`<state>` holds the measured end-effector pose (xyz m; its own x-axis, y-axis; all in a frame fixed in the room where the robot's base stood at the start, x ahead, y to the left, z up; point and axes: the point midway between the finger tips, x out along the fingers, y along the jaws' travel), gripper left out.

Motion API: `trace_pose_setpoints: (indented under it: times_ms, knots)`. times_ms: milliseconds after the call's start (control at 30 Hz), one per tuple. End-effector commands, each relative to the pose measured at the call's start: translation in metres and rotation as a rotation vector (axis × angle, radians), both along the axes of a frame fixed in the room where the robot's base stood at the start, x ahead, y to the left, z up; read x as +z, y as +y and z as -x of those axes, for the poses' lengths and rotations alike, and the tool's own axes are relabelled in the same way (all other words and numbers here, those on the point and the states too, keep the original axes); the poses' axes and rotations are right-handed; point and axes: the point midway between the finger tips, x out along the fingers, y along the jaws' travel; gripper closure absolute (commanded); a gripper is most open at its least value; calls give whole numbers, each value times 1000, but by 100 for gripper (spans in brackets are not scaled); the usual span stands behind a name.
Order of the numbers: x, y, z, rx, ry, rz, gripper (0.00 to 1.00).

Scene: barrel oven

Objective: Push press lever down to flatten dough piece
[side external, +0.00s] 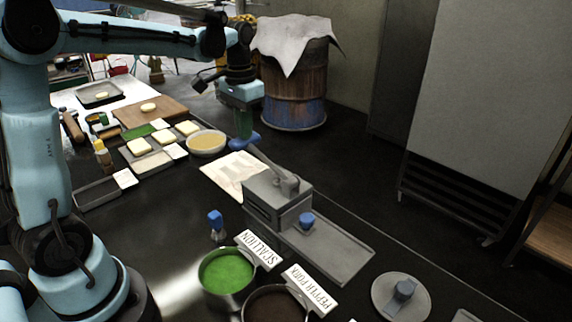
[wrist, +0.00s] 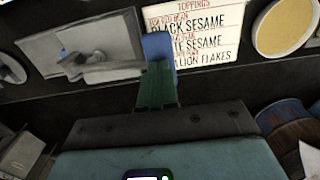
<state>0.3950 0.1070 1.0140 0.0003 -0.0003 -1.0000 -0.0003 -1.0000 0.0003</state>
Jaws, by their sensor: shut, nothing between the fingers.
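The grey press (side external: 277,203) stands on the dark counter, with its lever (side external: 272,168) slanting up toward the back left. A grey plate or tray extends from its right side. In the wrist view the press (wrist: 100,45) is at the upper left. No dough piece can be made out in the press. My gripper (side external: 245,138) points down behind and left of the lever, apart from it, above the far counter edge. Its green fingers with blue tips (wrist: 158,48) are shut and hold nothing; the tips overlap the paper sign in the wrist view.
A toppings sign (side external: 232,172) lies left of the press, by a bowl of pale filling (side external: 206,142). Pale square pieces (side external: 139,146) sit on trays farther left. Scallion (side external: 226,270) and pepper pork (side external: 275,303) bowls stand in front. The cloth-covered barrel (side external: 294,85) is behind.

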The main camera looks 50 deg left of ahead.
Motion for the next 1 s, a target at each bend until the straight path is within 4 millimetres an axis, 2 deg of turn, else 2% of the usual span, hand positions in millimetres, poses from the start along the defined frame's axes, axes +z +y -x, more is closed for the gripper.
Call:
trace_pose_setpoints:
  times_ms: [400,667,1000]
  knots:
    - [26,-3,0,-1,0,0,100]
    - [33,-4,0,0,0,0,100]
    - [63,-4,0,0,0,0,100]
